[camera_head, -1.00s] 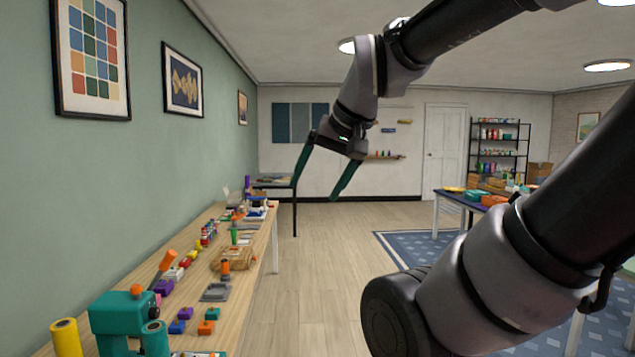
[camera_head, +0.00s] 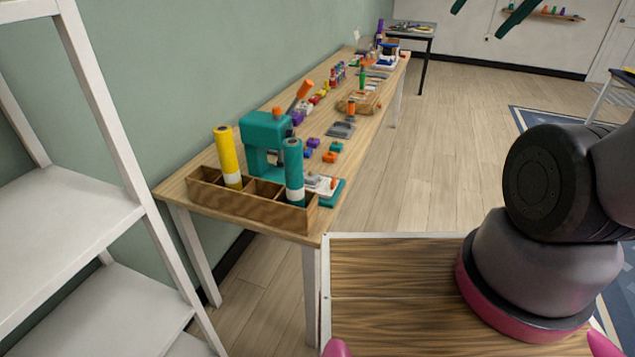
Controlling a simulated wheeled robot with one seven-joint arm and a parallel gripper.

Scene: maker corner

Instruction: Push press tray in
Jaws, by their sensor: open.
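The teal press (camera_head: 266,132) with an orange-ended lever (camera_head: 304,90) stands at the near end of the long wooden table. A teal tray (camera_head: 338,192) with white and grey parts on it sticks out from the press's right side toward the table's front edge. A teal roll partly hides the tray and the press's lower part. My gripper (camera_head: 487,8) shows only as two dark green fingertips at the top edge, spread apart and empty. It is high up and far from the press and tray.
A wooden divided box (camera_head: 250,208) holding a yellow roll (camera_head: 227,156) and a teal roll (camera_head: 293,172) stands at the table's near edge. Small coloured blocks lie beyond the press. A white shelf (camera_head: 62,215) stands at left.

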